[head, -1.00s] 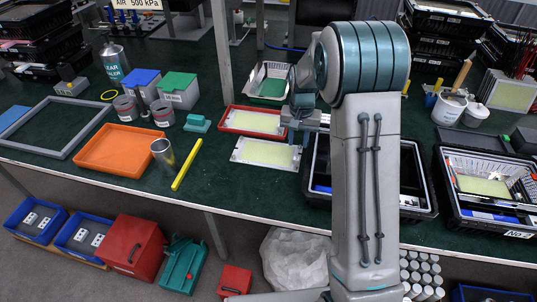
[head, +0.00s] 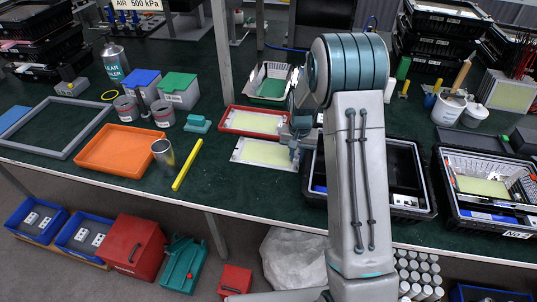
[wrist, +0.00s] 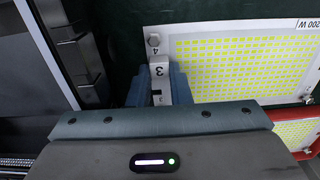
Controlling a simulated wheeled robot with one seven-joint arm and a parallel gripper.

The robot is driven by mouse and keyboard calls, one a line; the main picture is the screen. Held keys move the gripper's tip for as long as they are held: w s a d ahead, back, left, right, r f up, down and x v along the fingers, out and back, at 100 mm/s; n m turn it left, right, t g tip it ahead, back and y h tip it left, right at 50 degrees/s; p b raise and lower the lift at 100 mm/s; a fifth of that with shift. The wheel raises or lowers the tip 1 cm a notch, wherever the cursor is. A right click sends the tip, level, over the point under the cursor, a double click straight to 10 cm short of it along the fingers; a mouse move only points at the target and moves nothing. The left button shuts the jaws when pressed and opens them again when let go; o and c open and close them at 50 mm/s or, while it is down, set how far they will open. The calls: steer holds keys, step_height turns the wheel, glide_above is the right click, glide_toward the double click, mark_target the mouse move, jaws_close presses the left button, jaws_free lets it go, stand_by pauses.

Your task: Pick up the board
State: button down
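A white-edged board with a yellow grid (head: 265,153) lies flat on the green table, in front of the red tray. My gripper (head: 294,148) is low at its right end. In the wrist view the board (wrist: 245,62) lies beyond my gripper (wrist: 160,88), with a "4" by a bolt at its corner. The blue fingers stand on either side of a narrow grey tab marked "3" (wrist: 159,71) at the board's edge. They look close to the tab, but I cannot tell whether they press on it. The fingertips are partly hidden.
A red tray (head: 228,128) with a similar board stands just behind. A black crate (head: 425,205) stands close to the right of my gripper.

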step_height(320, 180, up, 10)
stand_by(0.7)
steer(key=shift+a, duration=0.1)
stand_by(0.3)
